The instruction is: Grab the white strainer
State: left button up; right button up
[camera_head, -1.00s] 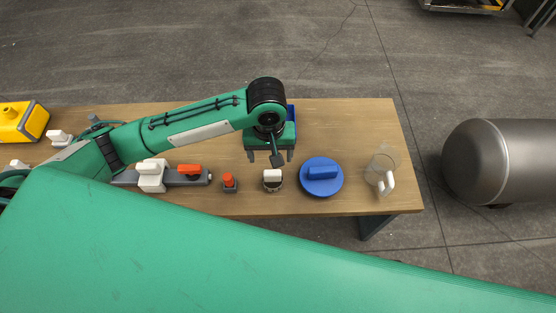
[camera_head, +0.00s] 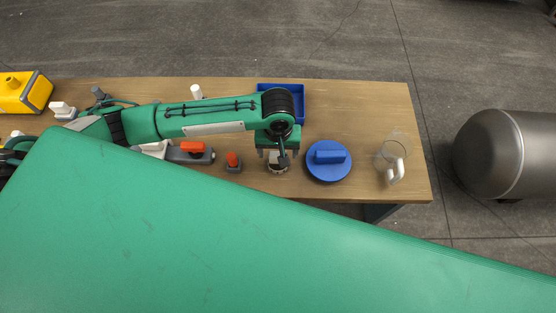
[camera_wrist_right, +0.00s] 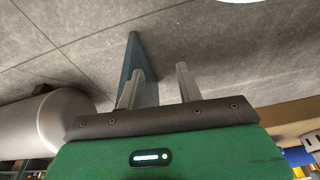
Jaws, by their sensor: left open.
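A small piece with a white top and a dark, metallic lower part (camera_head: 277,169) stands on the wooden table; it may be the white strainer, but I cannot tell for sure. My left gripper (camera_head: 277,157) is open directly over this piece, pointing down, and partly hides it. I cannot tell whether the fingers are beside it or still above it. My right gripper (camera_wrist_right: 159,88) shows in the right wrist view, its two fingers apart and nothing between them.
A round blue lid (camera_head: 329,173) lies just right of the left gripper. A clear jug with a white handle (camera_head: 394,171) stands near the table's right end. A red-topped piece (camera_head: 233,163) is to the left. A blue tray (camera_head: 297,93) lies behind my arm.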

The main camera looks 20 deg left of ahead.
pick_arm(q)
notch_tip(320, 180, down, 2)
jog(key=shift+f, duration=0.15)
jog(key=c, duration=1)
jog(key=shift+c, duration=0.2)
jog(key=shift+r, duration=0.2)
